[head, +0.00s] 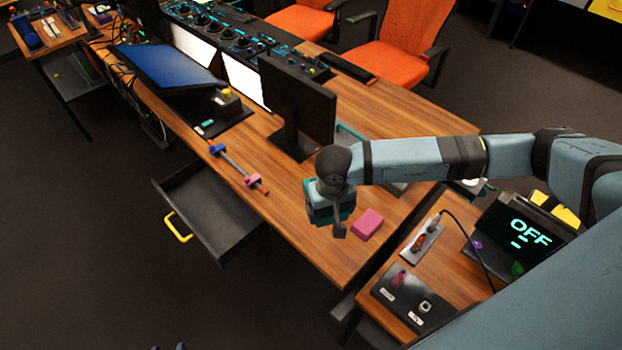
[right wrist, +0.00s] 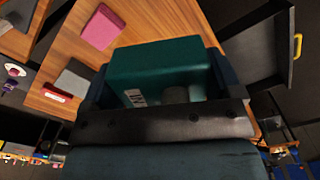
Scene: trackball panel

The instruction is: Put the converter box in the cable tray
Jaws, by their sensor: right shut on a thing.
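The converter box appears to be the teal box (head: 318,213) in my right gripper (head: 335,205). In the right wrist view the teal box (right wrist: 165,62) sits between the two fingers, with a small white label on it. My right gripper is shut on it above the near right part of the wooden desk; the arm hides part of it. The cable tray appears to be the dark open tray (head: 205,215) with a yellow handle, pulled out from the desk's near side, left of the gripper. It looks empty. Only small tips, possibly my left gripper (head: 168,347), show at the bottom edge.
A pink block (head: 367,224) lies beside the held box on the desk. A rod with blue and pink ends (head: 238,168) lies near the desk edge by the tray. A dark monitor (head: 298,100) stands behind. A side table with an OFF display (head: 525,235) is at right.

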